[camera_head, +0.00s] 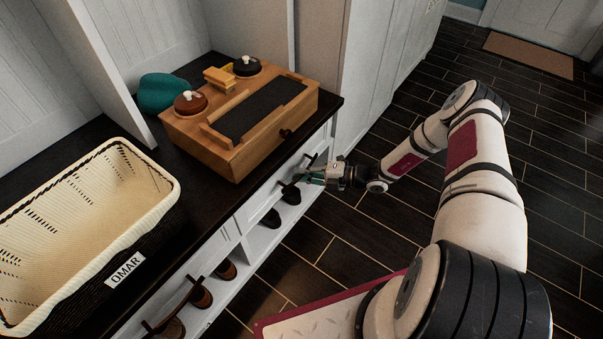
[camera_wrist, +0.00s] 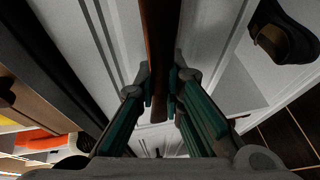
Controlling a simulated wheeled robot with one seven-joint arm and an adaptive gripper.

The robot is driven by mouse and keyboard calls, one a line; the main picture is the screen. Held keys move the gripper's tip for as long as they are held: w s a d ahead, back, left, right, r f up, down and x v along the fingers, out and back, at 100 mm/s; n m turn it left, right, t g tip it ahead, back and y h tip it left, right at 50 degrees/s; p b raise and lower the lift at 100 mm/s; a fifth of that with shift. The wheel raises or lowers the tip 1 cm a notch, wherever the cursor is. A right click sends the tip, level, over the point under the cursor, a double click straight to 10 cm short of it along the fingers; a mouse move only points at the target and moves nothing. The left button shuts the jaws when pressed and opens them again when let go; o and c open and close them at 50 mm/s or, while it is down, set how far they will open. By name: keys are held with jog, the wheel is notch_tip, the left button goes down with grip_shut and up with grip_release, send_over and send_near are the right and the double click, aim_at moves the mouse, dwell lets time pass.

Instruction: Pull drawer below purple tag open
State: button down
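A white drawer (camera_head: 262,200) is in the front of the dark-topped bench in the head view, with a long dark bar handle (camera_wrist: 162,40). My gripper (camera_head: 312,179) is at this handle, in front of the bench below the wooden box. In the wrist view my gripper's teal fingers (camera_wrist: 161,88) lie close on both sides of the brown handle and appear shut on it. The drawer front looks flush with the bench. No purple tag is visible in either view.
A wooden box (camera_head: 222,158) with a dark top panel and a cream wicker basket (camera_head: 150,178) labelled OMAR stand on the bench top (camera_head: 190,215). Shoes (camera_head: 271,218) sit in the cubbies below. The dark plank floor (camera_head: 400,270) beside the bench is clear.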

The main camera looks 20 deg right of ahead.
jog(key=shift+s+d, duration=0.1)
jog(key=s+d+b, duration=0.1)
jog(key=s+d, duration=1)
jog(key=s, duration=0.4)
jog(key=s+d+b, duration=0.1)
jog(key=s+d, duration=0.9)
jog(key=s, duration=0.4)
jog(key=shift+s+d, duration=0.4)
jog(key=c, duration=1.7)
grip_release()
jog(key=v, duration=1.2)
jog(key=shift+r, duration=0.1)
